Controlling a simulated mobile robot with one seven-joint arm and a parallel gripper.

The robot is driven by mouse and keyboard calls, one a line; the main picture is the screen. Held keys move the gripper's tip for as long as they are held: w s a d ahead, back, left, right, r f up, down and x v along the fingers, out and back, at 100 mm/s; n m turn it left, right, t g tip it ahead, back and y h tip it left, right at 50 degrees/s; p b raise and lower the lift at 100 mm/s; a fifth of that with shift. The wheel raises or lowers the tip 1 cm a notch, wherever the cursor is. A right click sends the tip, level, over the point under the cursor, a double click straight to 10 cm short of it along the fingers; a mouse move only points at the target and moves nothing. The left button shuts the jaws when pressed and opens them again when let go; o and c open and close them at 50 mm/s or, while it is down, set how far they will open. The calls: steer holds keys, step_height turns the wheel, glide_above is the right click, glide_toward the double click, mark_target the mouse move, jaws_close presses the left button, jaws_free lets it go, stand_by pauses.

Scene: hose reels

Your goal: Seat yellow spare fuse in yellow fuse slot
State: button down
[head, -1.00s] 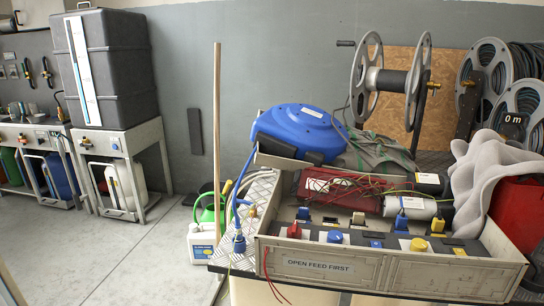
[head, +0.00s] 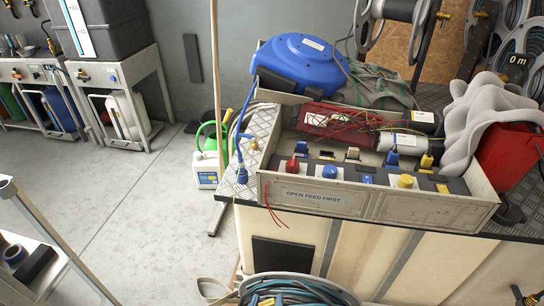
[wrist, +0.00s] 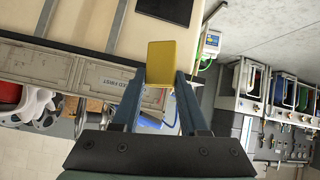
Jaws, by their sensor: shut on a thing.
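My gripper (wrist: 160,76) is shut on the yellow spare fuse (wrist: 160,60), a flat yellow block, in the wrist view. The fuse juts past the fingertips, apart from the box. In the head view the grey box (head: 318,200), labelled OPEN FEED FIRST, stands on the bench. In its dark strip are a yellow round knob (head: 405,181) and a yellow patch (head: 442,188). A small yellow upright piece (head: 427,161) stands behind them. I cannot tell which yellow mark is the fuse slot. The wrist view shows the box upside down.
Inside the box are a red part (head: 325,118), loose wires and a white cylinder (head: 408,141). A blue hose reel (head: 300,60) sits behind it. Grey cloth (head: 475,115) and a red bin (head: 510,155) stand right. A coiled hose (head: 295,290) is in front. Floor at left is open.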

steer(key=s+d+r+n+y+p, duration=0.1)
steer(key=s+r+p, duration=0.3)
steer(key=r+p, duration=0.6)
steer(key=shift+r+n+p, duration=0.2)
steer(key=shift+n+p, duration=0.1)
steer(key=shift+p, duration=2.35)
steer(key=shift+s+t, duration=0.1)
steer(key=shift+t, duration=0.2)
